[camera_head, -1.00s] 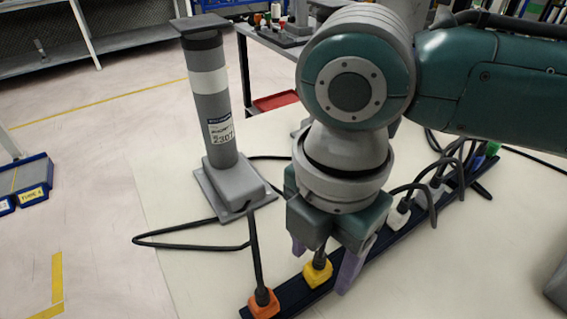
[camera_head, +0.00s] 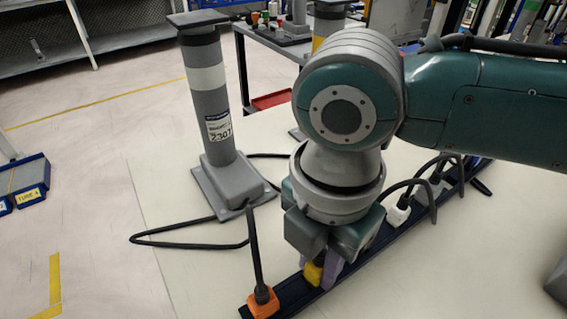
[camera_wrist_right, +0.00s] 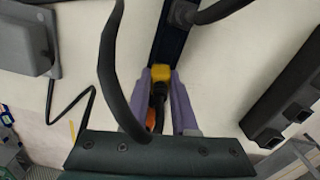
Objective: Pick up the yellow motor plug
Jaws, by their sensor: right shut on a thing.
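The yellow motor plug (camera_head: 313,273) sits on the dark strip (camera_head: 290,297) on the pale table. My right gripper (camera_head: 319,272) comes down over it with its purple fingers on either side, shut on the plug. In the right wrist view the yellow plug (camera_wrist_right: 160,73) shows between the two purple fingers of my right gripper (camera_wrist_right: 163,82), with a black cable rising from it. The plug's lower part is hidden, so I cannot tell whether it is clear of the strip. My left gripper is not in view.
An orange plug (camera_head: 263,302) stands on the strip to the left, its cable rising close by. A white plug (camera_head: 397,215) stands on the strip to the right. A grey motor post (camera_head: 208,110) stands behind. A loose black cable (camera_head: 190,239) lies on the table.

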